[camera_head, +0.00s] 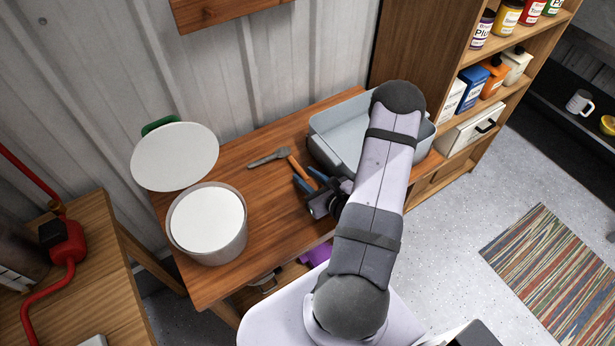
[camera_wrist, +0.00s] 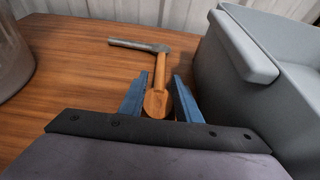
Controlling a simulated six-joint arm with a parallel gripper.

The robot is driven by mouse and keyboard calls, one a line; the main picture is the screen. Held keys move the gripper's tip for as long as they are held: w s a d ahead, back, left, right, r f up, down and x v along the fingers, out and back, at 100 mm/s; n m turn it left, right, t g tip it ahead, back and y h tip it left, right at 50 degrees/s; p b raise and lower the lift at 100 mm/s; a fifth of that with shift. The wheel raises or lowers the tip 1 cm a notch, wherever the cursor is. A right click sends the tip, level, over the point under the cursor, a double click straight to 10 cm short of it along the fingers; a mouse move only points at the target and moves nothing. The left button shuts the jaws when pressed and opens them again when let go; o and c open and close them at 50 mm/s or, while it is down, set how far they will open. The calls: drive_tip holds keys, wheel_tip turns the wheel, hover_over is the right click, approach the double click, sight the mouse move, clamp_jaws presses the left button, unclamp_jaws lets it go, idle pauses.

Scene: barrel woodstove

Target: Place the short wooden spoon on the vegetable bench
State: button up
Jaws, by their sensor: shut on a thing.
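My gripper (camera_head: 312,183) is low over a wooden bench (camera_head: 265,205), beside the grey tub. In the wrist view its blue fingers (camera_wrist: 160,82) are shut on a wooden piece (camera_wrist: 157,103) with a broad, rounded near end, which looks like the short wooden spoon. Beyond it is a hammer-like tool (camera_head: 270,158) with a grey metal head (camera_wrist: 135,45) and an orange wooden handle (camera_wrist: 160,65). The handle and the held piece overlap in line, so I cannot tell where one ends. Whether the held piece touches the bench is unclear. No label marks the vegetable bench.
A grey tub (camera_head: 332,122) stands close right of my gripper. A white-filled bucket (camera_head: 183,243) stands at the bench's left end, with a round white disc (camera_head: 175,157) behind. Bare bench lies between bucket and gripper. A shelf unit (camera_head: 490,102) stands at the right.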

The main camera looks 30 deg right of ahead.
drive_tip(key=shift+f, duration=0.25)
drive_tip(key=shift+f, duration=0.15)
drive_tip(key=o, duration=1)
drive_tip(key=shift+r, duration=0.25)
drive_tip(key=shift+r, duration=0.1)
drive_tip(key=shift+s+d, duration=0.1)
drive_tip(key=shift+s, duration=0.35)
drive_tip(key=v, duration=0.9)
drive_tip(key=shift+s+r, duration=0.15)
drive_tip(key=shift+r, duration=0.1)
drive_tip(key=shift+p+v, duration=0.35)
drive_tip(key=shift+v, duration=0.5)
